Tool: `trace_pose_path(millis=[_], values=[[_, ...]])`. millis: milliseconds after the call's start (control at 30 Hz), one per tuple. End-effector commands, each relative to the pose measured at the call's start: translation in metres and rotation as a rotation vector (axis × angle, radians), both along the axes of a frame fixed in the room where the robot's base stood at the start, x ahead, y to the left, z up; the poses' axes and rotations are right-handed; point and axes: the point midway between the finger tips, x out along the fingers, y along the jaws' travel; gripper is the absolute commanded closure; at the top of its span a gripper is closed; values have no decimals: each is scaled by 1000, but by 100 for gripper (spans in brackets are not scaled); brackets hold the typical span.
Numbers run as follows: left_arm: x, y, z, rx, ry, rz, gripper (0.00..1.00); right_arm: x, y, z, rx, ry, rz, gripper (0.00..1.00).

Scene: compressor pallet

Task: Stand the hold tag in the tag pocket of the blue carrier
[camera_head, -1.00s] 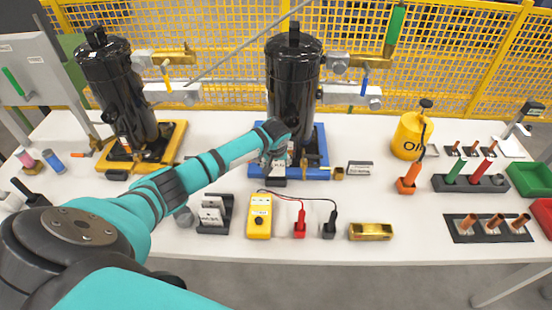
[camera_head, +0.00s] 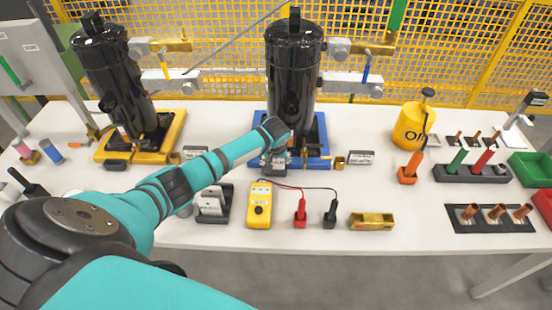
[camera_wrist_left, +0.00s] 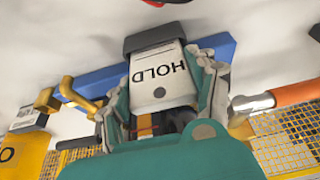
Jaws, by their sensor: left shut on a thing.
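The blue carrier (camera_head: 318,162) stands at the middle of the table under a black compressor (camera_head: 293,75). My left gripper (camera_head: 275,157) is at its front edge, shut on the white hold tag (camera_wrist_left: 160,75). In the left wrist view, the tag lies between the two fingers (camera_wrist_left: 165,95) with its HOLD lettering showing. The far end of the tag meets the dark tag pocket (camera_wrist_left: 150,38) on the carrier's edge. How deep the tag sits in the pocket cannot be told. My right gripper is not in view.
A yellow carrier (camera_head: 115,153) with another compressor (camera_head: 110,75) stands to the left. In front are a tag rack (camera_head: 212,205), a yellow meter (camera_head: 259,204) with leads and a brass block (camera_head: 371,220). An oil can (camera_head: 413,125) stands to the right.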

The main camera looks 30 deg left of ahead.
Motion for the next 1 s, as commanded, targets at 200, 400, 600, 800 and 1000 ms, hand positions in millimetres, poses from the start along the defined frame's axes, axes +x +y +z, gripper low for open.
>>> trace_pose_path(millis=[200, 400, 600, 800, 1000], values=[[0, 0, -2, 0, 0, 0, 63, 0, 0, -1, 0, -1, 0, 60], [0, 0, -6, 0, 0, 0, 63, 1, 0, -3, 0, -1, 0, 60], [0, 0, -10, 1, -1, 0, 63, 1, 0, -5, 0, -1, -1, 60], [0, 0, -11, 1, -1, 0, 34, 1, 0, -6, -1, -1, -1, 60], [0, 0, -11, 1, -1, 0, 13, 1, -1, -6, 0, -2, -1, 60]])
